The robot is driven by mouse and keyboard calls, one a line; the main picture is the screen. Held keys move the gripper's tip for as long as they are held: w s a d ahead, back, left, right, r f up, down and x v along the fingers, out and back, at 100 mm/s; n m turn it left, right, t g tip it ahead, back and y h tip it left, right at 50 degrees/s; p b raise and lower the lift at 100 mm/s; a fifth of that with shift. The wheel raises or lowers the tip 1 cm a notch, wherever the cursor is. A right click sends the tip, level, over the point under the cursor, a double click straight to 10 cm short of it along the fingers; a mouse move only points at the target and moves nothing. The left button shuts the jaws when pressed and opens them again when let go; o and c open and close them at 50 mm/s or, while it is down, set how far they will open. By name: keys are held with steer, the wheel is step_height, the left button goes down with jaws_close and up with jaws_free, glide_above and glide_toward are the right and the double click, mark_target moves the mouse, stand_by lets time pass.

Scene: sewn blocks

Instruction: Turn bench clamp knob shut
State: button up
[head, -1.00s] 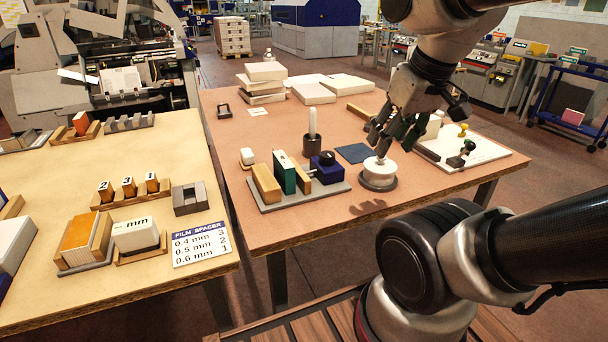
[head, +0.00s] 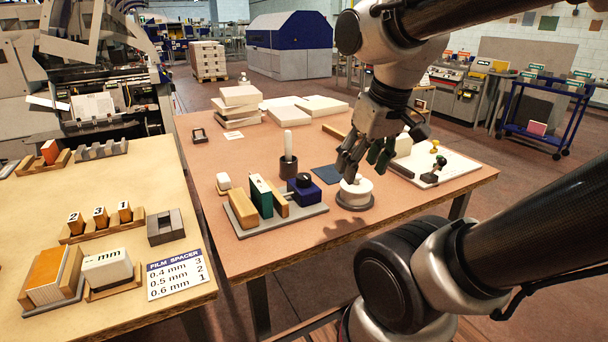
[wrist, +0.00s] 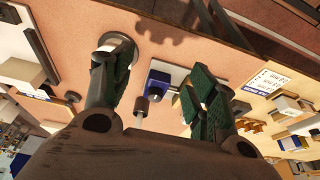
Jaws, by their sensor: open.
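The bench clamp has a grey base (head: 290,223) on the brown bench, with two tan jaws and a green block (head: 262,197) standing between them. At its right end is a blue block (head: 300,193) with a black knob (head: 304,179) on top. The blue block also shows in the wrist view (wrist: 158,82), between my fingers in the picture. My gripper (head: 362,168) is open and empty, to the right of the knob and above a white round pot (head: 356,190). It is apart from the knob. In the wrist view my fingers (wrist: 155,62) are spread wide.
A dark cup (head: 289,167) holding a white stick stands just behind the clamp. A blue mat (head: 326,174) lies behind the pot. A white board (head: 455,165) with stamps is at right. White stacks (head: 240,100) stand far back. A yellow table (head: 190,235) adjoins at left.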

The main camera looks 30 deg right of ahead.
steer(key=w+a+f+n+g, duration=0.1)
steer(key=w+f+n+g, duration=0.15)
steer(key=w, duration=0.45)
steer(key=w+a+f+n+g, duration=0.1)
steer(key=w+n, duration=0.2)
steer(key=w, duration=0.3)
steer(key=n, duration=0.5)
glide_above(304, 175)
steer(key=shift+s+f+g, duration=0.35)
steer(key=shift+g, duration=0.1)
steer(key=n, duration=0.1)
steer(key=w+r+n, duration=0.1)
steer(key=n, duration=0.1)
steer(key=shift+w+r, duration=0.15)
steer(key=shift+r, duration=0.15)
steer(key=shift+n, duration=1.05)
steer(key=shift+s+f, duration=0.2)
steer(key=shift+f, duration=0.2)
step_height(304, 175, down, 7)
steer(key=shift+s+f, duration=0.1)
steer(key=shift+s, duration=0.05)
steer(key=c, duration=1)
